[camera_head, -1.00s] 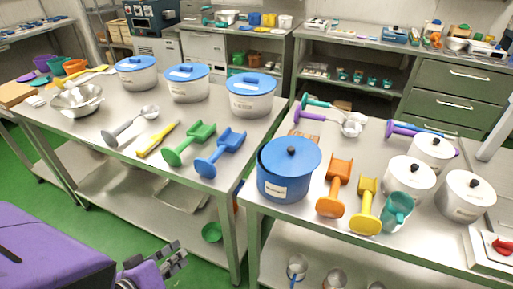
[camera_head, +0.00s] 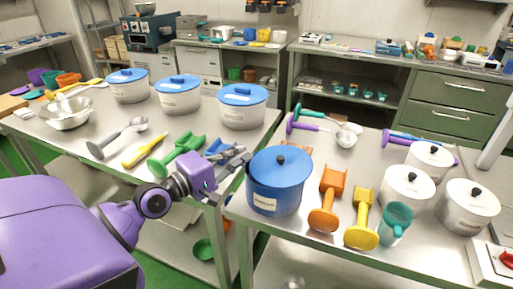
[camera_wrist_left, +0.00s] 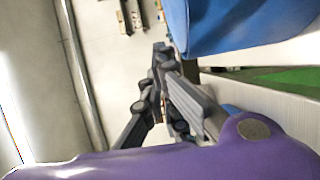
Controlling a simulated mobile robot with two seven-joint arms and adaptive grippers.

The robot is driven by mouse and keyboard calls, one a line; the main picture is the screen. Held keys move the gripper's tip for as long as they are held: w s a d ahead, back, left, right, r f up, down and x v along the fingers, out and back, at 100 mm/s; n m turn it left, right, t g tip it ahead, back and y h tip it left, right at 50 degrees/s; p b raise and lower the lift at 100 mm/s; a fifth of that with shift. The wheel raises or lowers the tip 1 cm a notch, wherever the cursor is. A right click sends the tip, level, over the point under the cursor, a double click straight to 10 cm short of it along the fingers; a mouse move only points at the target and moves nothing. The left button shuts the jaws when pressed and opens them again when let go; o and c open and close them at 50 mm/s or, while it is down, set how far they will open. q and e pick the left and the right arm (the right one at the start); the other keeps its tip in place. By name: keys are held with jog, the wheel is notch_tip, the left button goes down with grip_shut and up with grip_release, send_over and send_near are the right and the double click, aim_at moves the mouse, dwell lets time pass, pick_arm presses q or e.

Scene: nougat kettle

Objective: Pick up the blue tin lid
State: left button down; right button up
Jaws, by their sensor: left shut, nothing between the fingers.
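A blue tin (camera_head: 274,195) stands upright near the left edge of the right-hand table. Its blue lid (camera_head: 294,166) has a black knob on top and sits on the tin. My left gripper (camera_head: 243,157) is shut and empty, just left of the tin at about lid height in the picture. I cannot tell whether it touches the tin. In the left wrist view, the gripper (camera_wrist_left: 163,58) shows beside a large blue surface of the tin (camera_wrist_left: 235,22); the lid's knob is not visible there. My right gripper is not in view.
An orange scoop (camera_head: 327,200) and a yellow scoop (camera_head: 362,217) lie right of the tin. White pots (camera_head: 405,188) stand farther right. On the left table, a blue scoop (camera_head: 219,146) is partly hidden behind my gripper. A gap separates the two tables.

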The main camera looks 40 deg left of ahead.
aim_at(258, 161)
pick_arm(q)
jog(key=w+d+p, duration=0.2)
jog(key=w+d, duration=0.1)
jog(key=shift+w+r, duration=0.2)
jog(key=shift+w, duration=0.05)
jog(key=shift+d+f, duration=0.1)
jog(key=shift+d, duration=0.6)
jog(key=shift+d+f, duration=0.1)
jog(key=shift+f, duration=0.05)
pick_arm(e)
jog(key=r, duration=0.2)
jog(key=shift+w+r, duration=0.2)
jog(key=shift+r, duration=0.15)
